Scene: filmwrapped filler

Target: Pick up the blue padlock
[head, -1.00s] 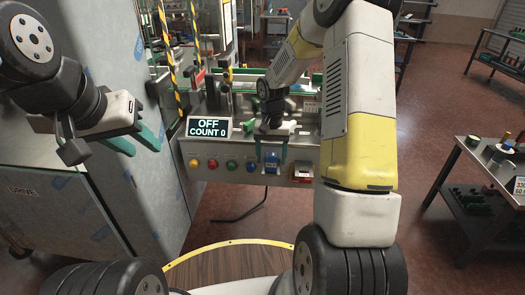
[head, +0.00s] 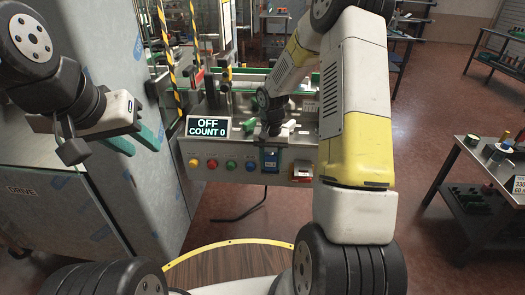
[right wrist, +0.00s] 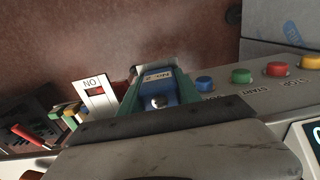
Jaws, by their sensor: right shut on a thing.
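The blue padlock (head: 270,158) is at the front face of the machine's control panel, right of the coloured buttons. In the right wrist view the padlock (right wrist: 158,92) sits between the green fingers, with a small label on it and a round metal part. My right gripper (head: 271,151) reaches down over the panel and is shut on the padlock; it also shows in the right wrist view (right wrist: 160,90). The padlock's far side is hidden. My left gripper (head: 136,140) is open and empty at the left, in front of the grey cabinet.
The control panel (head: 205,170) carries yellow, red, green and blue buttons, an "OFF COUNT 0" display (head: 210,128) and a red switch (head: 301,172) right of the padlock. A grey cabinet (head: 105,205) stands at left. A table (head: 480,175) with parts stands at right.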

